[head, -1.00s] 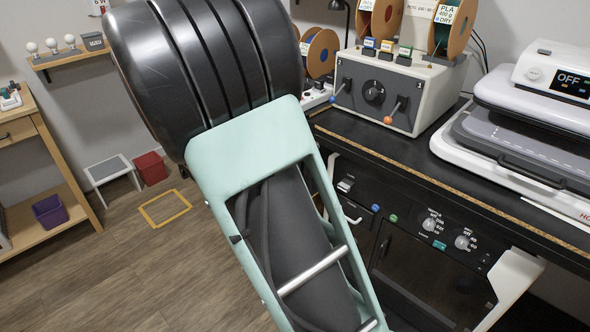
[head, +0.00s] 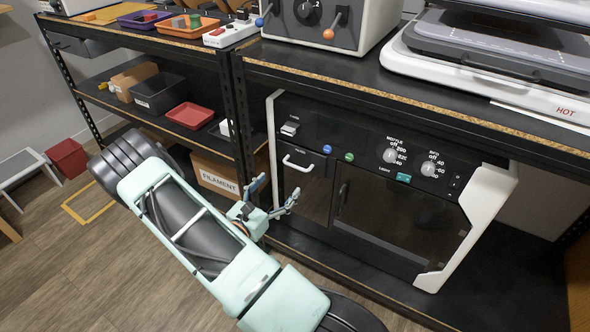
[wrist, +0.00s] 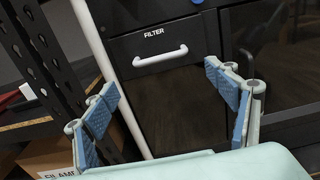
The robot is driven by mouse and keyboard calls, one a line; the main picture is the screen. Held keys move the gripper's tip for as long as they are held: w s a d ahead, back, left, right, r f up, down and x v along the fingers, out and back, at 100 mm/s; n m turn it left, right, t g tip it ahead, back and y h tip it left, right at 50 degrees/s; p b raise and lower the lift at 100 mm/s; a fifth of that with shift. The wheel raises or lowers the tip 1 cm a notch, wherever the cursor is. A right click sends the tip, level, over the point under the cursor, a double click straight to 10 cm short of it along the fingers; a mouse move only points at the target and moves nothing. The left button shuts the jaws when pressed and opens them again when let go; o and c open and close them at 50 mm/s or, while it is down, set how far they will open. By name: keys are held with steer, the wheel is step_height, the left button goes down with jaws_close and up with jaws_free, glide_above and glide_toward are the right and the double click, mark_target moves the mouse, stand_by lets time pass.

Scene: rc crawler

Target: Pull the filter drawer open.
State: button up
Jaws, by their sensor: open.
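The filter drawer (head: 312,168) is a dark panel with a white bar handle (head: 298,163) at the upper left of the black machine's front. In the wrist view the filter drawer (wrist: 185,42) carries a "FILTER" label and looks shut; its white handle (wrist: 160,58) is in full view. My gripper (head: 277,188) is open and empty, in front of the machine and slightly below and left of the handle in the head view. In the wrist view my gripper (wrist: 160,88) has its blue-padded fingers spread on either side of and below the handle, apart from it.
The machine (head: 395,200) has knobs and a dark door (head: 385,215) right of the drawer. White side frames flank it. A shelf post (head: 240,120) and a filament box (head: 217,180) stand left. The black worktop (head: 330,65) overhangs above. Floor is open at left.

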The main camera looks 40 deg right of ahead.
mark_target(296, 166)
steer(key=b+x, duration=0.2)
steer(key=x, duration=0.8)
steer(key=shift+d, duration=0.15)
steer(key=shift+c, duration=0.3)
steer(key=c, duration=1.3)
steer(key=p+v, duration=0.3)
steer(key=v, duration=1.4)
steer(key=shift+s, duration=0.1)
steer(key=o, duration=1.4)
steer(key=shift+c, duration=0.2)
